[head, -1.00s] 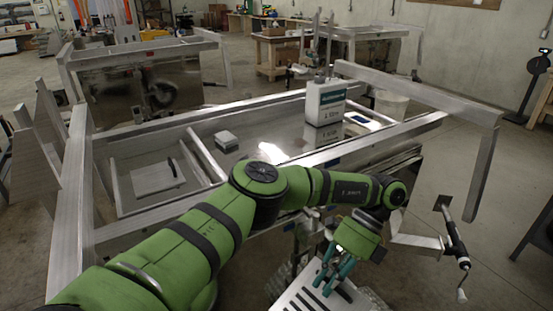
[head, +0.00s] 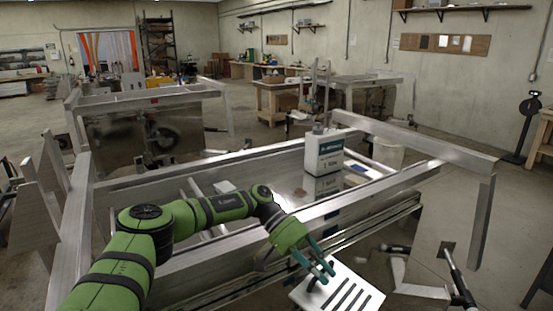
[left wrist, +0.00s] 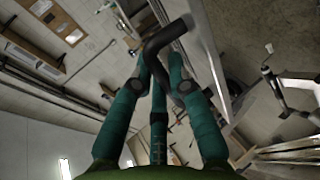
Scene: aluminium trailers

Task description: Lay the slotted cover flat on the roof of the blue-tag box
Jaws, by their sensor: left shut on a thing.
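The slotted cover (head: 345,293) is a pale flat plate with several dark slots, at the bottom of the head view. My left gripper (head: 318,270) has teal fingers and is shut on the cover at its far edge, just in front of the trailer's near side rail. In the left wrist view, a dark bent bar (left wrist: 165,40) lies between the teal fingers of my left gripper (left wrist: 160,75); the plate itself cannot be made out there. A small blue mark (head: 331,215) shows on the near rail. I cannot tell which thing is the blue-tag box. My right gripper is out of view.
The aluminium trailer (head: 390,183) spans the middle, with a raised bar at its right end. A crank (head: 458,277) is at lower right. Open floor lies further right.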

